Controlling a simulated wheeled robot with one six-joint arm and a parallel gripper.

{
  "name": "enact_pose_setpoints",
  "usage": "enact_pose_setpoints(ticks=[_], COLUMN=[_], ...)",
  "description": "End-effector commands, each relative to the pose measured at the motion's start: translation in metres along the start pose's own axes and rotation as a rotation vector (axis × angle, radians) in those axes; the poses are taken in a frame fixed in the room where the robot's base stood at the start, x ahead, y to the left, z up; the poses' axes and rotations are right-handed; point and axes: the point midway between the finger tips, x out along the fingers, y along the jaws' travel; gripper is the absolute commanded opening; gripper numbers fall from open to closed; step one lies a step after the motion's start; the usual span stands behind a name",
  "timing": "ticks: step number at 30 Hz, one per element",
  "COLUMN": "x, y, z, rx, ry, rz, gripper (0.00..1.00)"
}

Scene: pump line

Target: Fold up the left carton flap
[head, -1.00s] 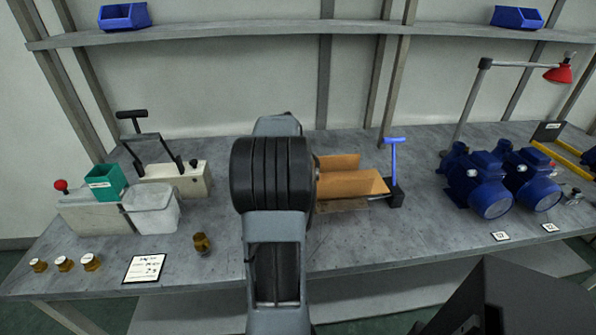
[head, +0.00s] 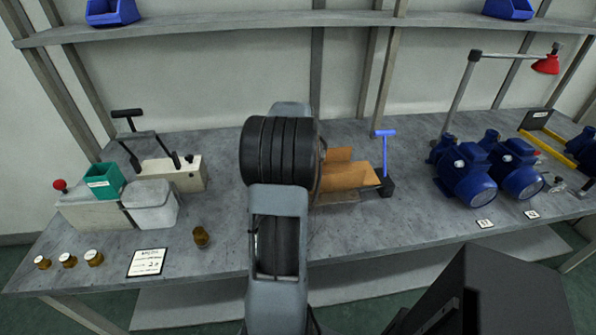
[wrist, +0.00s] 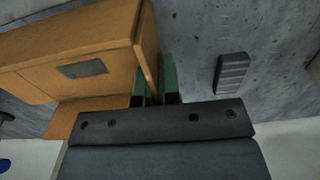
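The orange-brown carton (head: 348,176) lies on the grey bench, partly hidden behind my arm in the head view. In the wrist view the carton (wrist: 75,40) fills the upper left, with a grey label on its face. A thin upright-looking carton panel (wrist: 149,45) runs along its right side, down to my fingers; I cannot tell for sure that it is the left flap. My gripper (wrist: 155,92) has two green-tipped fingers a small gap apart, one on each side of this panel's lower end. Contact is not clear. The head view hides my fingers.
A blue T-handled tool (head: 386,155) stands just right of the carton. Blue pumps (head: 470,180) are farther right. A dark ribbed block (wrist: 232,73) lies right of my fingers.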

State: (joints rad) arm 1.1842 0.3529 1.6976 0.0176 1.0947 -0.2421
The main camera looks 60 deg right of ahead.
Motion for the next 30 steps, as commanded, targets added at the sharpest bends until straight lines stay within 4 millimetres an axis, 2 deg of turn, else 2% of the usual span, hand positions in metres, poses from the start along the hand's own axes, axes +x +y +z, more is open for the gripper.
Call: enact_pose_setpoints(ticks=[4, 6, 12, 19, 23, 30], x=[-0.002, -0.001, -0.001, -0.001, -0.009, -0.053], y=[0.001, 0.001, 0.000, -0.001, 0.000, 0.000], z=[-0.001, -0.001, 0.000, 0.000, 0.000, -0.001], rx=[0.001, 0.001, -0.001, -0.001, -0.001, 0.000], ry=[0.004, 0.004, 0.002, 0.001, 0.001, 0.005], rz=[0.002, 0.002, 0.001, 0.001, 0.001, 0.002], gripper=[0.00, 0.11, 0.30, 0.30, 0.30, 0.30])
